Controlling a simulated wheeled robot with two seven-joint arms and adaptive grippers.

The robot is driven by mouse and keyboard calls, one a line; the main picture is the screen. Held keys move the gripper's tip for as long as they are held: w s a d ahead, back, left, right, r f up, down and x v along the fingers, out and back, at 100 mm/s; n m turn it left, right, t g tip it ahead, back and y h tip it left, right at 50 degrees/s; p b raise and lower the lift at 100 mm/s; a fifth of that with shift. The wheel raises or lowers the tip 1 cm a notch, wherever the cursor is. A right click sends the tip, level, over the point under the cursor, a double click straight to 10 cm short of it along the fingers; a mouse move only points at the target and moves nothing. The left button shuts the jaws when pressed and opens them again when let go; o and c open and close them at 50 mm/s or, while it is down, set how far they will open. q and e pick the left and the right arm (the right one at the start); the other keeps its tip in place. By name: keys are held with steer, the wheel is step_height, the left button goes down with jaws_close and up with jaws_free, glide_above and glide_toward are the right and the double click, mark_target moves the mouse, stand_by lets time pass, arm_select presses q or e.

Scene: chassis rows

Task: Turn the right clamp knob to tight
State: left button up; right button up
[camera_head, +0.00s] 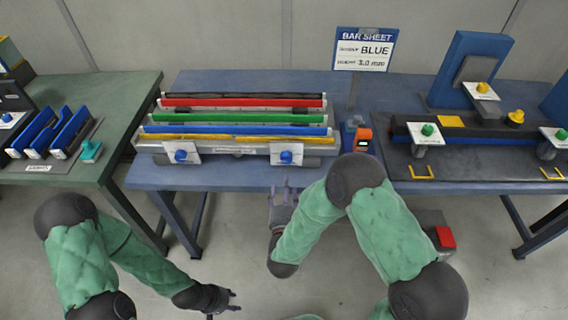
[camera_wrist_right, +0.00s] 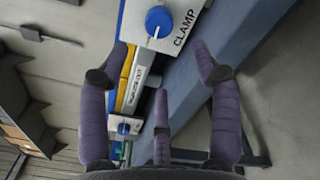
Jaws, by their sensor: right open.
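The right clamp knob (camera_head: 286,156) is a blue knob on a white plate at the front of the middle bench. In the right wrist view the knob (camera_wrist_right: 158,21) is close, with a white pointer line and the word CLAMP beside it. My right gripper (camera_head: 284,187) is open and empty, just in front of the bench edge and below this knob, apart from it. Its spread fingers (camera_wrist_right: 160,85) show in the wrist view. My left gripper (camera_head: 232,300) hangs low over the floor, well away from the bench; its fingers are too small to judge.
A left clamp knob (camera_head: 181,156) sits on the same fixture, which holds red, green, blue and yellow bars. An orange device (camera_head: 363,139) stands right of it. A sign (camera_head: 364,50) reads BLUE. Other benches flank this one. Floor in front is mostly free.

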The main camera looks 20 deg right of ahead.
mark_target(285, 162)
steer(key=b+x, duration=0.2)
steer(key=x, duration=0.6)
steer(key=shift+w+d+f, duration=0.1)
steer(key=shift+w+f, duration=0.05)
steer(key=shift+f, duration=0.05)
steer(key=shift+b+x, duration=0.4)
steer(key=shift+x, duration=0.5)
steer(key=shift+r, duration=0.1)
steer(key=c, duration=1.1)
